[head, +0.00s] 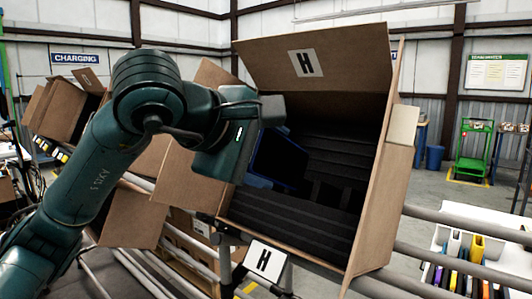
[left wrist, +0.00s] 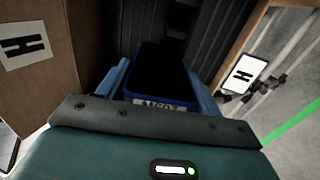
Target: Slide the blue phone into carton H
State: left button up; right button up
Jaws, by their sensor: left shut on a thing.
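Carton H (head: 375,212) stands tilted on the rack in the middle of the head view, its opening toward me, with black ribbed foam inside. Its open flap with the H label (head: 308,62) rises above the opening. The blue phone (head: 280,158) is at the carton's opening, partly hidden by my left wrist. In the left wrist view the phone (left wrist: 158,75) shows a dark face, a blue edge and a label at its near end. My left gripper (left wrist: 162,88) is shut on the phone, with a blue finger on each side. My right gripper is not in view.
A small H sign (head: 265,262) stands at the carton's front edge. Other open cartons (head: 65,108) sit along the rack at the left. Grey rails (head: 465,228) run to the right. A white bin with several coloured items (head: 460,262) is at the lower right.

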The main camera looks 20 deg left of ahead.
aim_at(302, 174)
pick_arm(q)
jog(key=shift+b+x, duration=0.35)
jog(key=shift+x, duration=0.9)
jog(key=shift+w+d+f, duration=0.1)
jog(key=shift+b+x, duration=0.35)
jog(key=shift+x, duration=0.9)
jog(key=shift+w, duration=0.1)
jog(key=shift+b+x, duration=0.35)
jog(key=shift+x, duration=0.8)
jog(key=shift+f, duration=0.2)
